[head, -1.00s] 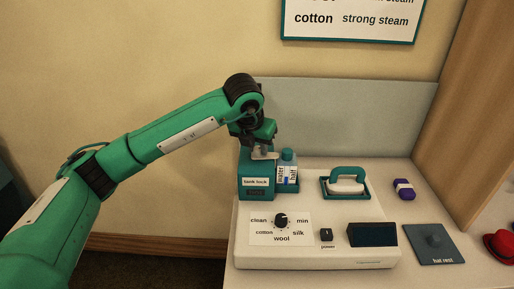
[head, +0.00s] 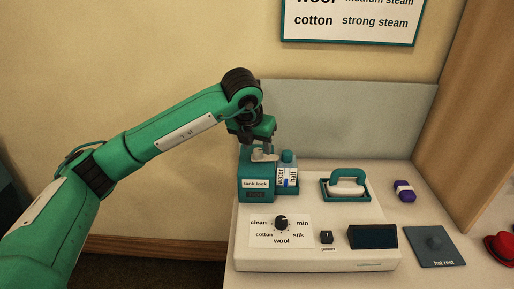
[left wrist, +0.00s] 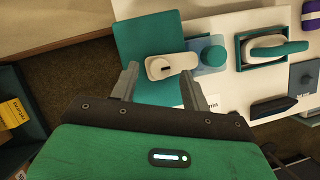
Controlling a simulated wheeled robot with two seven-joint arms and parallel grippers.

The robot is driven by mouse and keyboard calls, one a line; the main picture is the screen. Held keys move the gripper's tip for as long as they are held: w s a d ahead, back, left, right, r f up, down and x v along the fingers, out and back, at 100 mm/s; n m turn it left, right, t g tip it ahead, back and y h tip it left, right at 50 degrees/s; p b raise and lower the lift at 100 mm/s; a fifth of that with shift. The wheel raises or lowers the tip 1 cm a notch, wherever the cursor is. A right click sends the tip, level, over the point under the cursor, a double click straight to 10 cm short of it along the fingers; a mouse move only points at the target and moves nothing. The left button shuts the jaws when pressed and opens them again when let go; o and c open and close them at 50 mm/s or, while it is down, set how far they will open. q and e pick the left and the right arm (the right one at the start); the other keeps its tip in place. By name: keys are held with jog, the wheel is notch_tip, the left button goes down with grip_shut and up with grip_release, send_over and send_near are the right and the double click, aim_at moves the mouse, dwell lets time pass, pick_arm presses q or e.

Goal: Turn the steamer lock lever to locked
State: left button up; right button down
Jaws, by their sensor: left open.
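The tank lock box (head: 255,184) is teal, with a "tank lock" label and a small dark window whose text I cannot read. A pale lock lever (head: 262,156) lies on its top. In the left wrist view the lever (left wrist: 172,66) points right, toward the tank's round cap. My left gripper (head: 266,146) comes from above and is at the lever. In the left wrist view its two fingers (left wrist: 161,88) are apart, with the lever just beyond and between their tips. I cannot tell whether they touch it. My right gripper is out of view.
A small water tank (head: 287,175) with a teal cap stands right beside the box. The white steamer base (head: 330,215) has a dial (head: 281,222) and a power switch (head: 326,237). The steamer iron (head: 347,186) sits in its tray at the right. A back panel stands behind.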

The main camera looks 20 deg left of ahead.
pick_arm(q)
jog(key=v, duration=1.2)
jog(key=shift+b, duration=0.45)
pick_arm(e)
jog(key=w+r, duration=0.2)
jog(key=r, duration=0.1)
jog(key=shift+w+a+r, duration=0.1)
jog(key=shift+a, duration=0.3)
